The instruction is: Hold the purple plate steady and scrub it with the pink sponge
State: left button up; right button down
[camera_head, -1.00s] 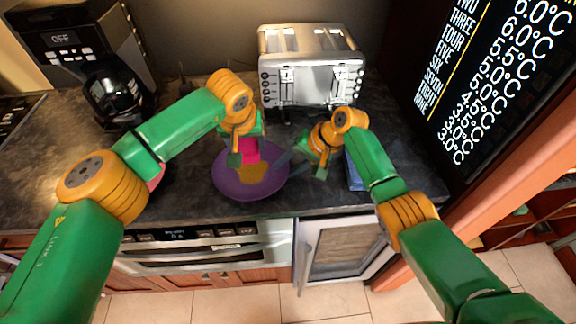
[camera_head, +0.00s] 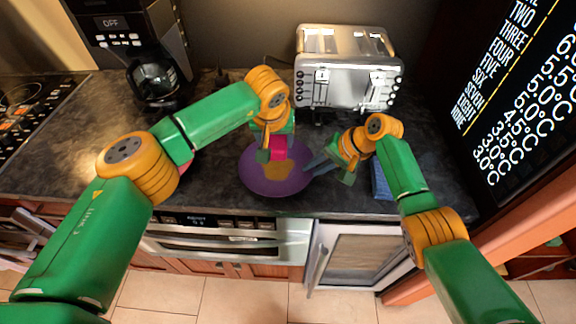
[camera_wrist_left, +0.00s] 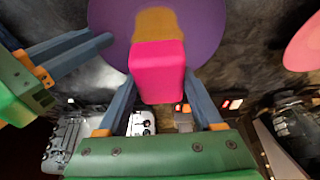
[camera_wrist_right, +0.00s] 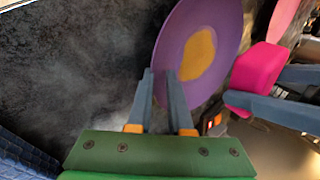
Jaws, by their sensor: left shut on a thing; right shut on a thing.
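The purple plate (camera_head: 250,178) rests on the dark counter near its front edge, with a brownish-yellow stain (camera_head: 284,171) in its middle. My left gripper (camera_head: 279,146) is shut on the pink sponge (camera_head: 279,153), above the stained part of the plate; whether the sponge touches it is unclear. In the left wrist view the sponge (camera_wrist_left: 158,65) sits between the fingers and overlaps the stain (camera_wrist_left: 157,22). My right gripper (camera_head: 310,166) is shut on the plate's right rim. In the right wrist view its fingers (camera_wrist_right: 162,80) meet the plate (camera_wrist_right: 228,30) at its edge.
A toaster (camera_head: 346,68) stands behind the plate, and a coffee maker (camera_head: 140,50) at the back left. A pink round thing (camera_wrist_left: 306,45) is partly hidden behind my left arm in the head view. A blue item (camera_head: 381,182) lies right of my right gripper.

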aim_at(277, 167)
pick_arm(q)
jog(key=shift+f, duration=2.9)
jog(key=shift+f, duration=0.65)
jog(key=shift+w, duration=0.35)
jog(key=shift+s, duration=0.8)
jog(key=shift+w, duration=0.75)
jog(key=shift+s+f, duration=0.1)
jog(key=shift+s, duration=0.85)
jog(key=shift+w, duration=0.75)
